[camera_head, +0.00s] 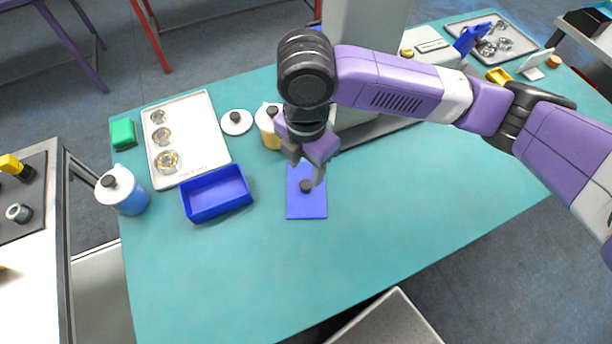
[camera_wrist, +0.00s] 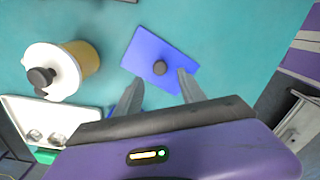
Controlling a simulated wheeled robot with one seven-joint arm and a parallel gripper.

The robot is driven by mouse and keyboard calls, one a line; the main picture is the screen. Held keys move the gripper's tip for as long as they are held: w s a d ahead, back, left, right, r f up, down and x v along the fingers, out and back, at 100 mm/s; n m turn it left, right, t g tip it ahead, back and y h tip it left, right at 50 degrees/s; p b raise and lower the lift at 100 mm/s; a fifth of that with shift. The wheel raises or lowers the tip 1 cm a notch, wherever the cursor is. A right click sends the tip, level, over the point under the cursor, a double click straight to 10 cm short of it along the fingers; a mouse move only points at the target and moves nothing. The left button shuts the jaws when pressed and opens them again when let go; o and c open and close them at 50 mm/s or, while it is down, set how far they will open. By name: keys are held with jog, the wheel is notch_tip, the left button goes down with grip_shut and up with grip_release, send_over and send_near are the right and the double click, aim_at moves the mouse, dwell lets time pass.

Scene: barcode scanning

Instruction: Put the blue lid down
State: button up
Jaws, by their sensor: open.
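The blue lid (camera_head: 306,208) is a flat blue rectangle with a black knob in its middle. It appears to lie flat on the teal table, right of the open blue box (camera_head: 217,193). In the wrist view the lid (camera_wrist: 145,48) shows whole except near the right fingertip, with its knob in front of the fingers. My gripper (camera_head: 312,178) is just above the lid's far part. In the wrist view my gripper (camera_wrist: 160,82) is open, its fingers apart on either side of the knob's line and empty.
A white-lidded yellow jar (camera_wrist: 60,70) stands close beside the lid. A white tray (camera_head: 205,150), a round white lid (camera_head: 237,124), a blue jar (camera_head: 130,200) and a green block (camera_head: 123,133) are at the left. The teal table's front (camera_head: 220,290) is clear.

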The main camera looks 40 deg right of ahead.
aim_at(306, 184)
notch_tip(306, 184, up, 6)
jog(key=w+a+r+m+t+y, duration=0.2)
jog(key=a+r+m+t+y, duration=0.15)
jog(key=a, duration=0.55)
jog(key=w+a+r+m+t+y, duration=0.25)
jog(key=a+y, duration=0.25)
jog(key=a, duration=0.3)
jog(key=w+a+r+m+t+y, duration=0.1)
jog(key=a+r+m+t+y, duration=0.25)
jog(key=a, duration=0.55)
jog(key=s+d+f+m+t+h, duration=0.6)
jog(key=s+d+f+m+h, duration=0.35)
jog(key=d+f+m, duration=0.3)
jog(key=s+d+n+h, duration=0.1)
jog(key=s+d, duration=0.5)
jog(key=s, duration=0.4)
jog(key=s+d+h, duration=0.1)
jog(key=s+d, duration=0.6)
jog(key=s, duration=0.3)
jog(key=shift+d+n+g, duration=0.25)
jog(key=shift+n+g, duration=0.1)
jog(key=shift+n, duration=0.05)
jog(key=shift+s+h, duration=0.1)
jog(key=shift+h, duration=0.15)
